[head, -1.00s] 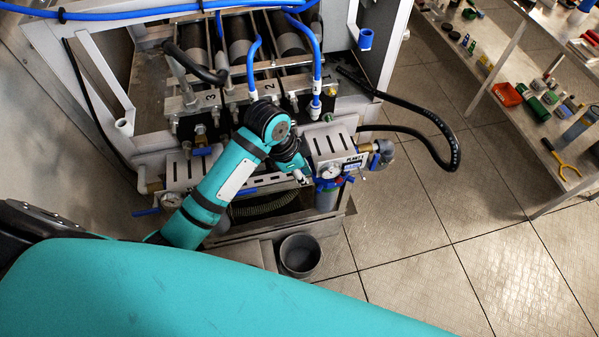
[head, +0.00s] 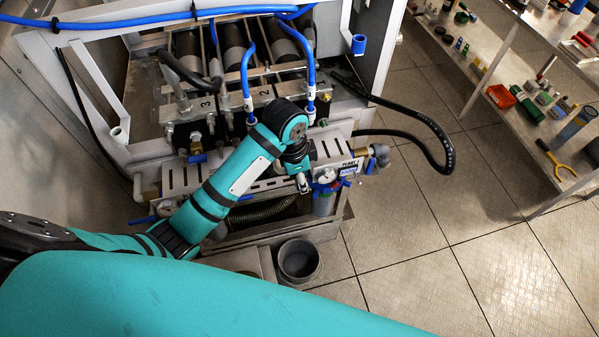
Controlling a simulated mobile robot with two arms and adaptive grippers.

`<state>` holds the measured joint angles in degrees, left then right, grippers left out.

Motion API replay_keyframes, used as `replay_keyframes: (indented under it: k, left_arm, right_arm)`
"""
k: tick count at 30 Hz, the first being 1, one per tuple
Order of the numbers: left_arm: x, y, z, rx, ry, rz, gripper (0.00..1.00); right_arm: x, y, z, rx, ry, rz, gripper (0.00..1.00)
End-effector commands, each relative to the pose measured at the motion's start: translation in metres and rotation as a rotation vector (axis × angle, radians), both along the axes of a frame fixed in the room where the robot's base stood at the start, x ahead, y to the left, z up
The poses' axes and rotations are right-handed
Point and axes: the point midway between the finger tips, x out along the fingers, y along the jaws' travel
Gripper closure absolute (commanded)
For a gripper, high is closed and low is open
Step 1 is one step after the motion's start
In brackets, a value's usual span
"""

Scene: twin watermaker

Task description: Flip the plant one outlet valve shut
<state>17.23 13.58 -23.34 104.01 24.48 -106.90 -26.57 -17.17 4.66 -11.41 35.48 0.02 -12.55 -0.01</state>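The front panel marked PLANT (head: 349,166) sits at the right end of the grey watermaker frame. A small blue valve handle (head: 370,168) shows at its right end, by the grey pipe elbow (head: 380,153). Another blue fitting (head: 327,186) and a gauge lie just below the panel. Which blue handle is the plant one outlet valve I cannot tell for sure. My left gripper (head: 303,184) points down just left of the panel and these fittings. Its fingers are small and partly hidden by the wrist, so I cannot tell whether they touch anything. My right gripper is not in view.
Blue hoses and numbered membrane housings (head: 236,50) stand behind the arm. A black hose (head: 440,140) loops out to the right. A grey bucket (head: 299,261) stands on the floor in front.

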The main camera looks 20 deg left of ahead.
Motion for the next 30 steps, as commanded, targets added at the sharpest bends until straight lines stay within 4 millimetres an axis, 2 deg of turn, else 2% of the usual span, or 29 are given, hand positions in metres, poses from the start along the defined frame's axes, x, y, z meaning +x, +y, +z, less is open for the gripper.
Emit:
replay_keyframes:
  k: [5,12,18,24,30]
  left_arm:
    - [0.000,0.002,0.021,0.000,-0.006,0.000,0.67]
    - [-0.001,0.010,0.073,0.008,-0.015,-0.004,0.67]
    - [-0.005,0.012,0.102,0.003,-0.008,-0.002,0.67]
    - [-0.008,0.013,0.117,0.002,-0.003,-0.001,0.67]
    - [-0.009,0.013,0.118,0.000,-0.001,0.001,0.67]
  right_arm:
    - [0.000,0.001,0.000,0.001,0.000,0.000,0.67]
    - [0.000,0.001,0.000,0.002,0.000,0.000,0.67]
    - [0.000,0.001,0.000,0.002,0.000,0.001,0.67]
    - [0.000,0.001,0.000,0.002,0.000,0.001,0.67]
    - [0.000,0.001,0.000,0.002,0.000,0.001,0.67]
